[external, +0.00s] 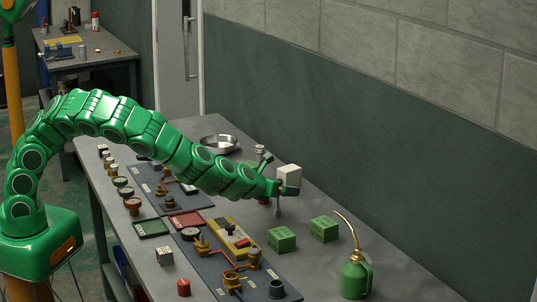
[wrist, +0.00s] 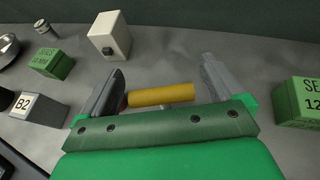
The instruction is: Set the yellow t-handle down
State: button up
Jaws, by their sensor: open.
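The yellow t-handle (wrist: 162,94) shows in the wrist view as a yellow cylinder lying crosswise between the fingers of my gripper (wrist: 160,68). Its left end is close to or against the left finger; a clear gap separates its right end from the right finger. The jaws are open. The front edge of my gripper covers what is below the bar, so I cannot tell how its stem sits. In the external view my gripper (external: 278,190) is low over the far part of the bench (external: 330,265); the yellow bar cannot be made out there.
A white box (wrist: 110,37) with a dark knob stands beyond the left finger. A green seals block (wrist: 52,64) and a grey B2 block (wrist: 38,108) are at left; another green block (wrist: 300,101) is at right. A brass-spouted oil can (external: 356,275) stands at the near right.

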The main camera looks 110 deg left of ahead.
jog(key=v, duration=1.1)
jog(key=shift+d, duration=0.15)
jog(key=shift+s, duration=0.1)
